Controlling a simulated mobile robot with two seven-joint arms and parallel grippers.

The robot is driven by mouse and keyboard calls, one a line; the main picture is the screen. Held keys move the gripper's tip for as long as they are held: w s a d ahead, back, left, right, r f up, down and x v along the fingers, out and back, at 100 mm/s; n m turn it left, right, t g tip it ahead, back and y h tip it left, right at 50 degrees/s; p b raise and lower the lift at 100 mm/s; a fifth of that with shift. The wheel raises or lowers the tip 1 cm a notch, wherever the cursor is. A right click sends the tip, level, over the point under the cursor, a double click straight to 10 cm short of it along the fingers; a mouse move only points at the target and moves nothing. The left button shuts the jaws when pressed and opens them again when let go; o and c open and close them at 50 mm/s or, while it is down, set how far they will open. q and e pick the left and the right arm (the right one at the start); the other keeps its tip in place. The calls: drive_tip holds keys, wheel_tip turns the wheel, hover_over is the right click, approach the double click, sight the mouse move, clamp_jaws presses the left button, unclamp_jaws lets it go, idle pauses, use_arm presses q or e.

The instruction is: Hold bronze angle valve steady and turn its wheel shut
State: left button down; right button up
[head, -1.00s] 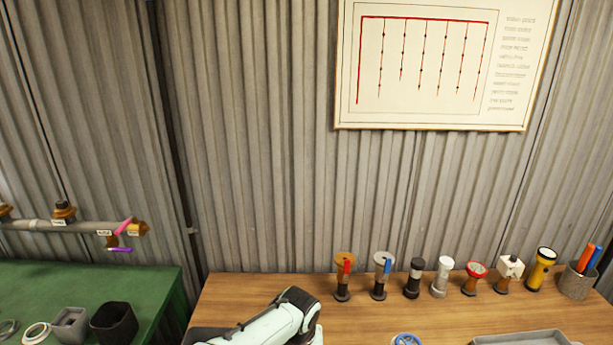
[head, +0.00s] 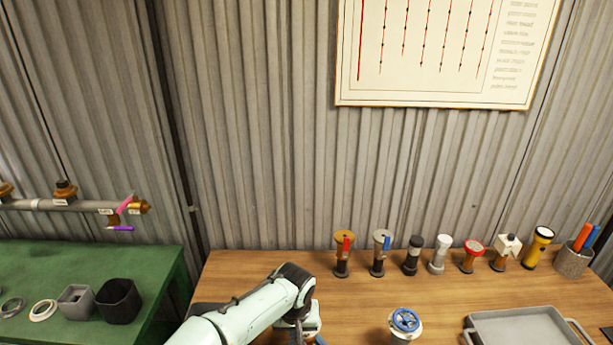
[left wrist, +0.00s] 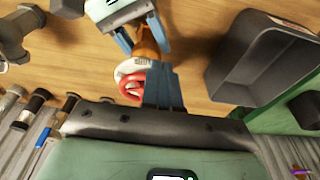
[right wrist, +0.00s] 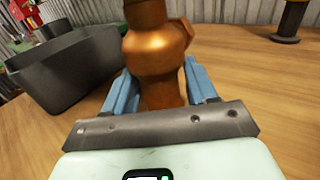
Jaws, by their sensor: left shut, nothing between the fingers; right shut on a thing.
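The bronze angle valve (right wrist: 154,60) is held between the blue fingers of my right gripper (right wrist: 165,90) in the right wrist view. In the left wrist view the valve's bronze body (left wrist: 146,42) shows between my right gripper's fingers (left wrist: 142,38). Its red wheel (left wrist: 131,86) with a pale rim faces my left gripper (left wrist: 161,84). The left fingers are shut with nothing between them, right beside the wheel; I cannot tell if they touch it. In the head view my left arm reaches over the front of the table, its gripper (head: 310,334) cut by the bottom edge.
A row of fittings, among them a red-wheeled one (head: 472,254), and a yellow torch (head: 537,246) stand along the wooden table's back. A blue-wheeled fitting (head: 404,322) and grey tray (head: 515,318) are front right. A dark bin (left wrist: 212,78) stands near the left gripper.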

use_arm(q)
drive_tip(key=shift+w+r, duration=0.15)
drive_tip(key=shift+r, duration=2.7)
